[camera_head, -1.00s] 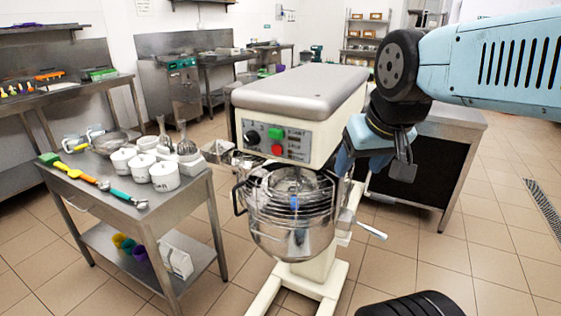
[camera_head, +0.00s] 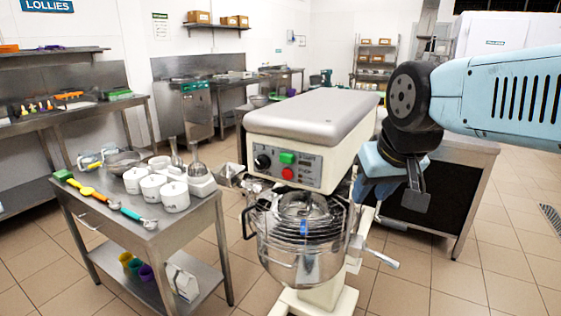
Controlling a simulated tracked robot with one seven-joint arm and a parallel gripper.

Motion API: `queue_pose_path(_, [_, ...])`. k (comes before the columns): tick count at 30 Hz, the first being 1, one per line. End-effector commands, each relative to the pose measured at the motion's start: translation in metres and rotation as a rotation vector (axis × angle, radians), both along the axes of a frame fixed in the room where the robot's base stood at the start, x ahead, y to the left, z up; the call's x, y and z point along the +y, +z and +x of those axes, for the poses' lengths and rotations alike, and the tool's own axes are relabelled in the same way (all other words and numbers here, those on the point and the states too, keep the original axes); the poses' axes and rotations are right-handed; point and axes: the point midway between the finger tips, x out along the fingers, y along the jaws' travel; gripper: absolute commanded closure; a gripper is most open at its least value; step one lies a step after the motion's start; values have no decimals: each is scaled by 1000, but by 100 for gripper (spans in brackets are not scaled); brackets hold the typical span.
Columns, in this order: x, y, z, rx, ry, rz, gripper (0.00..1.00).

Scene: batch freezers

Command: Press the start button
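The start button looks to be the green button (camera_head: 287,158) on the front panel of a cream planetary mixer (camera_head: 310,115). A red button (camera_head: 287,173) sits just below it and a black knob (camera_head: 262,161) is to its left. Small displays are on the panel's right; their text is too small to read. My gripper (camera_head: 416,200) hangs to the right of the mixer, pointing down, apart from the panel. Its fingers are seen from the side, so I cannot tell whether they are open or shut.
A steel bowl with a wire guard (camera_head: 303,232) is under the mixer head, with a lever (camera_head: 384,259) at its right. A steel table (camera_head: 160,233) with white pots and utensils stands left. A dark-fronted counter (camera_head: 426,218) is behind my gripper. Floor at right is clear.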

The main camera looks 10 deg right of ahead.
Motion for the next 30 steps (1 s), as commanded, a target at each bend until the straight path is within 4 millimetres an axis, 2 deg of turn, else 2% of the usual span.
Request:
queue_pose_path(1, [0, 0, 0, 0, 0, 0, 67])
queue_pose_path(9, [0, 0, 0, 0, 0, 0, 93])
queue_pose_path(12, [0, 0, 0, 0, 0, 0, 100])
queue_pose_path(30, [0, 0, 0, 0, 0, 0, 100])
